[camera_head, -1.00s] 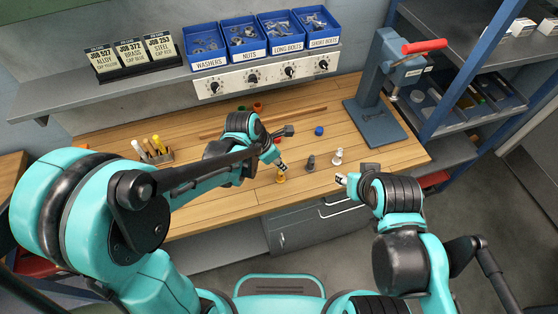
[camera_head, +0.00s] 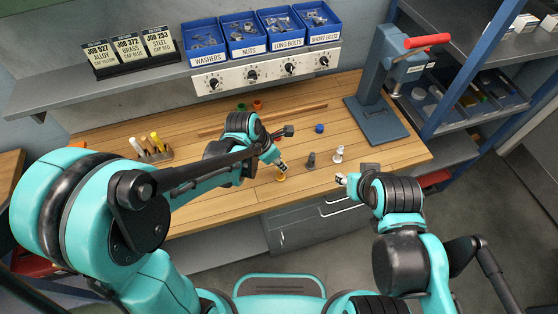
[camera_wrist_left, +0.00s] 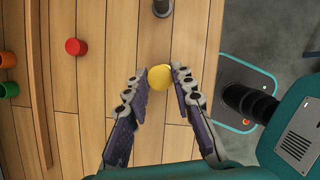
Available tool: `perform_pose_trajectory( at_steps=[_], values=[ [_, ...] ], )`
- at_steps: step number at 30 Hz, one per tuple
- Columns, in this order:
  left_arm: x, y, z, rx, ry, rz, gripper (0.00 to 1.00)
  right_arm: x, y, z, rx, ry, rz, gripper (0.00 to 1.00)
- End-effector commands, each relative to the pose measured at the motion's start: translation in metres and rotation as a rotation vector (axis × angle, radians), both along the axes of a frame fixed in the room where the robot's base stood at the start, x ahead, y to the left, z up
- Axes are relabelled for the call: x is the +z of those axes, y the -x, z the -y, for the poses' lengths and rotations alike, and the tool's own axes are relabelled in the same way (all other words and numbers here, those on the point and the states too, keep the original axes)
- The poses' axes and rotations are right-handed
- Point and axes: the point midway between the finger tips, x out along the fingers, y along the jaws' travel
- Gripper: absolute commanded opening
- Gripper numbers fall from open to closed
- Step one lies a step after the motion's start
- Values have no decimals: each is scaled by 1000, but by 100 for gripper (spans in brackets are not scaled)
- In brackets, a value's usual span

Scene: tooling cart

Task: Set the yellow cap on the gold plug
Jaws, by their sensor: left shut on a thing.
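My left gripper (camera_head: 282,168) is low over the front of the wooden bench. In the left wrist view its two fingers (camera_wrist_left: 161,84) are shut on the yellow cap (camera_wrist_left: 159,76). In the head view the gold plug (camera_head: 280,178) shows just below the fingertips, with its upper part hidden. The cap is above it or on it; I cannot tell if they touch. The cap hides most of the plug in the wrist view. My right gripper (camera_head: 341,179) is by the bench's front edge, and its jaw opening is too small to judge.
A red cap (camera_wrist_left: 75,46) and a wooden strip (camera_wrist_left: 38,80) are nearby. A blue press (camera_head: 380,115) stands at the right.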

Motion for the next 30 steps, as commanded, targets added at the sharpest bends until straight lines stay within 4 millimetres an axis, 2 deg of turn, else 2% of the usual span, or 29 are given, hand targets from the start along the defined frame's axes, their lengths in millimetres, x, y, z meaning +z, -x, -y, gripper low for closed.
perform_pose_trajectory(
  at_steps=[26,27,30],
  values=[
    [-3,0,0,0,0,0,12,-4,0,0,0,0,0,40],
    [-3,0,0,0,0,0,26,-4,0,0,0,0,0,40],
    [-3,0,0,0,0,0,48,-4,0,0,0,0,0,40]
  ],
)
